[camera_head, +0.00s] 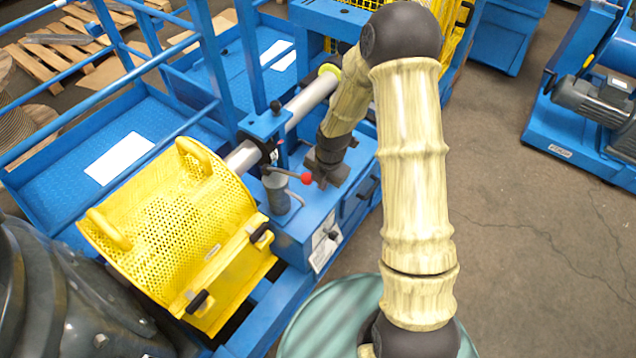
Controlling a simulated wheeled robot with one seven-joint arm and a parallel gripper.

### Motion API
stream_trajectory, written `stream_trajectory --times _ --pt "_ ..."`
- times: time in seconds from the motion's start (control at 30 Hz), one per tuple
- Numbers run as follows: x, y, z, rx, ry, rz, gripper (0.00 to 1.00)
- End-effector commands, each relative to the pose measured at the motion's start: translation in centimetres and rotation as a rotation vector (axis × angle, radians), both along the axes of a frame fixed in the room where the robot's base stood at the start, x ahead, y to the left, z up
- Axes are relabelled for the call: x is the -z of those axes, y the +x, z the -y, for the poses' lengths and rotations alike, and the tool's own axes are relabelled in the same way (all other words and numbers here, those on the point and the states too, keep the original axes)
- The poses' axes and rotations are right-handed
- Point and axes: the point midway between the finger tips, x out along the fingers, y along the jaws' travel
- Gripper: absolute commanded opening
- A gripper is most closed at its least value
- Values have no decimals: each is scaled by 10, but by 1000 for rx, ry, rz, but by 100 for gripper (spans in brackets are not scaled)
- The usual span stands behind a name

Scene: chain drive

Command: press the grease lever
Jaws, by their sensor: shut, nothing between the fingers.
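The grease lever (289,173) is a thin rod with a red ball knob (306,178), rising from a small grey cylinder (277,192) on the blue machine base. The knob points right, toward my gripper (322,182). My gripper is shut and empty, just right of the red knob in the picture. I cannot tell whether the fingers touch the knob.
A yellow perforated guard (185,235) with handles stands left of the lever. A grey shaft (305,103) runs behind it, beside a blue post with a black knob (275,106). Blue railings (205,50) stand at the upper left.

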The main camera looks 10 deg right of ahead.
Motion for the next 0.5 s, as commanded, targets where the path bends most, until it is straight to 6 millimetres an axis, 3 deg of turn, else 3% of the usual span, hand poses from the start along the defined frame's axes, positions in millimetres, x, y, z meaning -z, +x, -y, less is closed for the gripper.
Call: stream_trajectory --times 0.5 --pt "-73 -20 19 -5 0 6 0"
